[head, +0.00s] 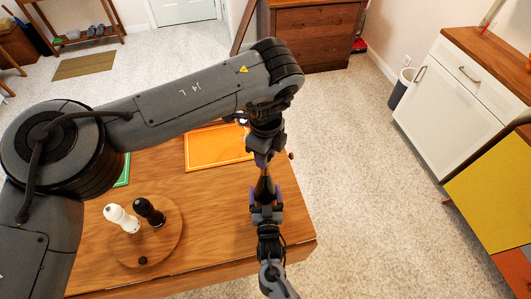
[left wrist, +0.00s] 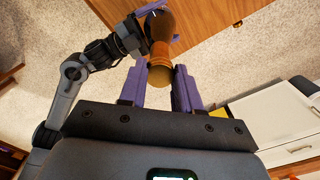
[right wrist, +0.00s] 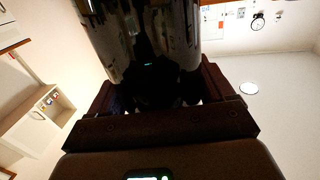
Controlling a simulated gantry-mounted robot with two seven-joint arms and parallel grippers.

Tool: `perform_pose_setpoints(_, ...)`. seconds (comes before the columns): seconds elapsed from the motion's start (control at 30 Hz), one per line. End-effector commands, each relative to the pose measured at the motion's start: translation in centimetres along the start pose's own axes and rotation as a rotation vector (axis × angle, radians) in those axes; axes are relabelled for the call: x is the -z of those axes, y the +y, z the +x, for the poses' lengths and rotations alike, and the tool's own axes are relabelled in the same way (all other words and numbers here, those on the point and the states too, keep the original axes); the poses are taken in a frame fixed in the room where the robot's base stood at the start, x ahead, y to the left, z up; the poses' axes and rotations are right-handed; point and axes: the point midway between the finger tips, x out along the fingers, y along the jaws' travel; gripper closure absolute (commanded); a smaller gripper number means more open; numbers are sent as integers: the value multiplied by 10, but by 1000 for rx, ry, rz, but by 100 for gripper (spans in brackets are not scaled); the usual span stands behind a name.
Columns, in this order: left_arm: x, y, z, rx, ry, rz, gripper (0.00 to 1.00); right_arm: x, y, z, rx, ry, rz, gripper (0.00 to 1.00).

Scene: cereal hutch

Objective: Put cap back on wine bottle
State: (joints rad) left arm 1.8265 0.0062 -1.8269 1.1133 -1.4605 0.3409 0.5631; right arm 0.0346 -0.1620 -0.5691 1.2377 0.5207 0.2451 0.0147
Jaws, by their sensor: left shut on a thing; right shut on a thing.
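The dark wine bottle (head: 264,188) is held upright off the table's right edge, between my two grippers. My right gripper (head: 266,208) comes from below and is shut on the bottle body; the dark glass fills the top of the right wrist view (right wrist: 145,40). My left gripper (head: 263,163) is above, pointing down at the neck. In the left wrist view a brown cap (left wrist: 158,78) sits between its fingers, in line with the orange-brown neck (left wrist: 161,52). The left gripper is shut on the cap. Whether cap and neck touch, I cannot tell.
A round board (head: 171,245) on the table holds a white shaker (head: 121,218), a black shaker (head: 149,211) and a small dark round thing (head: 143,261). An orange board (head: 211,150) lies behind. Open carpet (head: 360,200) lies right of the table.

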Motion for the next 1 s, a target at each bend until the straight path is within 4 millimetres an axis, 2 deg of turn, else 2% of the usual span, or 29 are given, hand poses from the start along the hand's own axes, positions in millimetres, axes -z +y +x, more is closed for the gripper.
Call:
perform_pose_setpoints(0.7,0,-1,1,-1,-4,1550,100,-1,0,-1,1,-2,1,100)
perform_pose_setpoints(0.83,1,0,1,0,-3,1749,100,-1,0,-1,1,-2,1,100)
perform_pose_setpoints(0.97,1,0,1,1,-2,1735,100,-1,0,-1,1,-2,0,100)
perform_pose_setpoints(1.0,1,0,1,1,-2,1734,64,-1,0,-1,1,-2,0,100)
